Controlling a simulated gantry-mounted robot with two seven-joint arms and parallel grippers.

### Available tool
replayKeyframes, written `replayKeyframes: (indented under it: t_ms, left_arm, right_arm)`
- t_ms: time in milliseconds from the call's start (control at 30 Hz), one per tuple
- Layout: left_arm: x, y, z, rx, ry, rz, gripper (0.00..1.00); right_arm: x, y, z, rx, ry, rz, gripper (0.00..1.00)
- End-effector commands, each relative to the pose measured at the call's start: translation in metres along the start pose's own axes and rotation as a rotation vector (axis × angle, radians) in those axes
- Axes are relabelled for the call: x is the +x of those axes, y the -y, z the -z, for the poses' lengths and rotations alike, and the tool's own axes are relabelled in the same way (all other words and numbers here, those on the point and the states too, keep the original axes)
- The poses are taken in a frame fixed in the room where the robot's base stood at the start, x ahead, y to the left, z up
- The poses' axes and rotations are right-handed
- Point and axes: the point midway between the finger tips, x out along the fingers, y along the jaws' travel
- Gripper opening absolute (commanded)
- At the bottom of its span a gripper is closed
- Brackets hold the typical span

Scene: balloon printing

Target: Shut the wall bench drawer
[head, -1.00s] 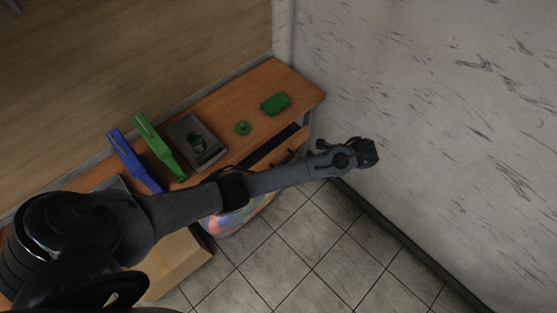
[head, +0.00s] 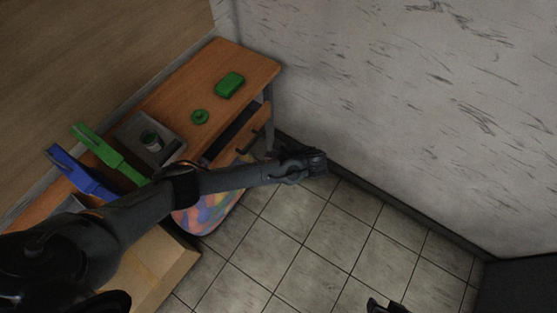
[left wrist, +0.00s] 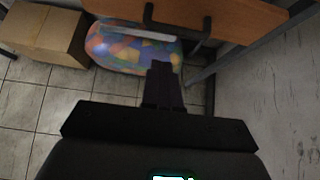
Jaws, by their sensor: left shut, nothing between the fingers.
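The wall bench (head: 222,62) stands along the wall with a wooden top. Its drawer (head: 238,136) is pulled partly out; a dark gap shows between the top and the wooden drawer front. In the left wrist view the drawer front (left wrist: 235,18) and its dark handle (left wrist: 176,36) are at the top. My left gripper (head: 280,153) is shut and empty, in front of the drawer and apart from it. Its fingers (left wrist: 162,80) point toward the drawer side in the wrist view. A dark tip at the bottom edge appears to be my right gripper (head: 380,305); its fingers are unclear.
On the bench are a green block (head: 230,85), a green ring (head: 200,117), a grey tray (head: 128,128), and green (head: 110,152) and blue (head: 80,175) tools. A bag of colourful balloons (head: 212,212) and a cardboard box (head: 160,268) stand below.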

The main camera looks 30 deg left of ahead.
Motion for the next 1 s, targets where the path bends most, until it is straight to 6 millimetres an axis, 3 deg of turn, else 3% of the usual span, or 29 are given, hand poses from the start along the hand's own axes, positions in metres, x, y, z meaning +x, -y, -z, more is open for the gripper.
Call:
replayKeyframes:
  t_ms: [200,400,600,1000]
  left_arm:
    - [0.040,-0.001,-0.001,0.001,0.003,-0.003,0.00]
    - [0.061,-0.001,-0.014,0.000,0.001,-0.002,0.00]
    - [0.070,-0.001,-0.019,0.000,0.000,-0.001,0.00]
    - [0.072,-0.001,-0.020,0.000,0.000,-0.001,0.00]
  right_arm:
    - [0.004,0.000,-0.001,0.000,-0.003,0.000,0.43]
    - [0.004,0.000,-0.001,-0.001,-0.004,-0.001,0.43]
    - [0.004,-0.001,-0.001,-0.004,-0.004,-0.004,0.43]
    - [0.003,-0.002,-0.001,-0.007,-0.004,-0.006,0.43]
